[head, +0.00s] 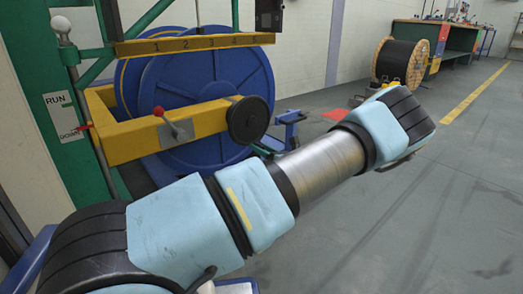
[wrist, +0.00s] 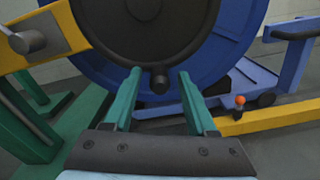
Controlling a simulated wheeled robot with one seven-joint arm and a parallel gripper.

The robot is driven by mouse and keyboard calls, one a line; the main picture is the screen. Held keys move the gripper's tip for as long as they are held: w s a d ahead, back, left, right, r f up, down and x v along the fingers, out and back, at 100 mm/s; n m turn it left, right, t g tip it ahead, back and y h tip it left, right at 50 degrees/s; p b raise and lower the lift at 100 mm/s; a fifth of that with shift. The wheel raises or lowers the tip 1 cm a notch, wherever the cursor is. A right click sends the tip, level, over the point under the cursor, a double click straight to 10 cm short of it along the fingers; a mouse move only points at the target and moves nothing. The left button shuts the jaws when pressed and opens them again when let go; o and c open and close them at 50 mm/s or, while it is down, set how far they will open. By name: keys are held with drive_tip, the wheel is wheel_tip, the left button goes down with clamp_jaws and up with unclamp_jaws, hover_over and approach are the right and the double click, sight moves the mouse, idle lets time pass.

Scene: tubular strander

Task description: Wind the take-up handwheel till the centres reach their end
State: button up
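The take-up handwheel (head: 248,119) is a black disc at the right end of a yellow beam, in front of a big blue reel (head: 200,80). In the wrist view the handwheel (wrist: 120,35) fills the top middle, with its round hub above and a short dark crank knob (wrist: 159,80) at its lower rim. My gripper (wrist: 159,74) is open, its two green fingers pointing at the wheel. The knob appears between the fingertips, with gaps on both sides; how deep it sits between them I cannot tell. My gripper is hidden in the head view.
The yellow beam (head: 130,142) carries a red-tipped lever (head: 172,125). A numbered yellow scale (head: 190,44) is above. A RUN/DOWN plate (head: 62,115) is at left. An orange-topped peg (wrist: 239,101) stands right of my fingers. Open floor (head: 440,200) lies at right.

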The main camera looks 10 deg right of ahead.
clamp_jaws()
idle(1.2)
